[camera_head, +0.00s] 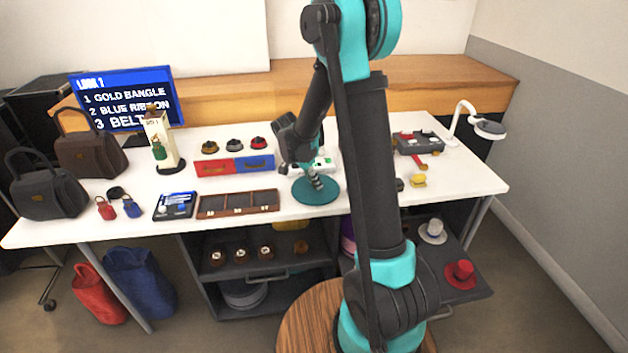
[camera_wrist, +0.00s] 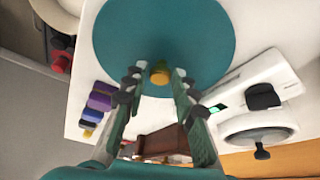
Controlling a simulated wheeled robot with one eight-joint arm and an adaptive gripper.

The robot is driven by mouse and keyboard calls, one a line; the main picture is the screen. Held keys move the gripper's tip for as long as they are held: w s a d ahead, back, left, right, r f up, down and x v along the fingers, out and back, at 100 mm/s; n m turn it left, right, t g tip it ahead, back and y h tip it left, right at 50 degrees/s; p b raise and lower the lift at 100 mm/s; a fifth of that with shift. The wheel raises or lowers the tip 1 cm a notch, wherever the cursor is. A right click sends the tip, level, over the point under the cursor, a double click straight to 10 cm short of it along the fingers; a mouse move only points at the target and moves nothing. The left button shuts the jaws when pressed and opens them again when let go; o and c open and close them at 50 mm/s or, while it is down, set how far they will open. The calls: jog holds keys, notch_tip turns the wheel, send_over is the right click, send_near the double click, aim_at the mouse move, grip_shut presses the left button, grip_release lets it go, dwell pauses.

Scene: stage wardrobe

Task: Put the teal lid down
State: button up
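The teal lid (camera_head: 303,196) is a flat round disc near the front edge of the white table, right of the brown compartment tray. My gripper (camera_head: 316,182) is right above the lid, pointing down. In the wrist view my gripper (camera_wrist: 158,76) has its fingertips on either side of the knob, with a narrow gap showing on each side. It looks open. The lid appears to lie level on the table; its underside is hidden.
The brown compartment tray (camera_head: 238,213) lies left of the lid. Red and blue boxes (camera_head: 234,166) stand behind it. A white device (camera_wrist: 245,95) is close beside the lid. A yellow item (camera_head: 418,181) and a magnifier lamp (camera_head: 488,128) are to the right.

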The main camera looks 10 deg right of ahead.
jog(key=shift+o, duration=1)
jog(key=shift+r, duration=0.1)
jog(key=v, duration=1.2)
jog(key=s+d+f+n+y, duration=0.1)
jog(key=s+d+f+n, duration=0.1)
jog(key=s, duration=0.6)
jog(key=s+d+f+n+t+y, duration=0.1)
jog(key=s+d+f+n, duration=0.2)
jog(key=s+n, duration=0.4)
jog(key=s+d+f+n+t+y, duration=0.1)
jog(key=s+d+n, duration=0.3)
jog(key=s, duration=0.5)
jog(key=shift+f+y, duration=0.6)
jog(key=shift+f, duration=0.25)
